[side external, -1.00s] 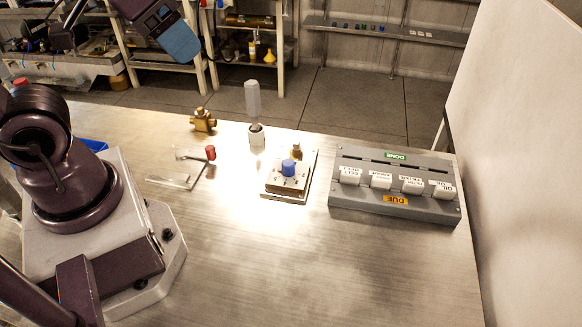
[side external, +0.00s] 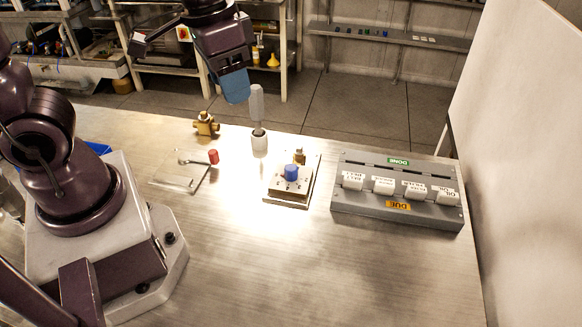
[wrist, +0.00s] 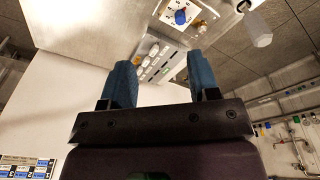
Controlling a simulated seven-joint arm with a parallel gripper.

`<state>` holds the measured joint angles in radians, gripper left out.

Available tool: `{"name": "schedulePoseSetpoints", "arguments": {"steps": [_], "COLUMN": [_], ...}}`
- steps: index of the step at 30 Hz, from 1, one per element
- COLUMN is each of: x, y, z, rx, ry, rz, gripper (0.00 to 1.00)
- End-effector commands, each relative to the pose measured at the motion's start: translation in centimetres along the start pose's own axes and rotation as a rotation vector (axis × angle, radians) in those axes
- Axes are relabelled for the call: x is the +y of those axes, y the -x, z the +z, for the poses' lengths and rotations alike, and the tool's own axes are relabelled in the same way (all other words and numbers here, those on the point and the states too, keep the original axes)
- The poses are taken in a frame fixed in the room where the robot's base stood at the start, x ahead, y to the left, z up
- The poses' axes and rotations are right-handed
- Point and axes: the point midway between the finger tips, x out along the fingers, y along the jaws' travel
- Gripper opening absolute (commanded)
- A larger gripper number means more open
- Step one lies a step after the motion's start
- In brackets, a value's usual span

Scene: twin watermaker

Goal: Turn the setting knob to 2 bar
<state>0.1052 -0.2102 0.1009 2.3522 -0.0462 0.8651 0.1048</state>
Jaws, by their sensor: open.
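The setting knob (side external: 291,172) is blue and sits on a small plate unit (side external: 289,188) with dial marks around it, near the middle of the table. The dial figures are too small to read. The knob also shows at the top of the wrist view (wrist: 181,17). My gripper (side external: 236,88) is high above the back of the table, left of and well apart from the knob. In the wrist view its two blue fingers (wrist: 158,72) stand apart with nothing between them.
A grey bottle in a white holder (side external: 258,137) stands upright behind and left of the knob unit. A brass valve (side external: 206,124) and a clear plate with a red-handled lever (side external: 212,157) lie left. A grey DUE/DONE rack (side external: 400,218) is right. The front table is clear.

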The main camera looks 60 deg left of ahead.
Motion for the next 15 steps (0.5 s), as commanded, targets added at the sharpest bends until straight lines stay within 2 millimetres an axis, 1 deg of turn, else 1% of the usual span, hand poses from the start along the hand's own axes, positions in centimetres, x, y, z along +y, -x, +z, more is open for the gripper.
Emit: {"name": "schedulePoseSetpoints", "arguments": {"steps": [1,5,9,12,15], "x": [-0.1,-0.6,-1.5,-2.3,-3.1], "y": [-1.6,-5.5,-9.8,-12.5,-14.3], "z": [-0.9,-3.1,-5.1,-6.3,-7.8], "rx": [-0.050,-0.132,-0.196,-0.219,-0.212], "ry": [-0.029,-0.126,-0.259,-0.366,-0.489], "rz": [0.006,0.015,0.017,0.014,0.008], "gripper": [0.55,0.55,0.55,0.55,0.55]}}
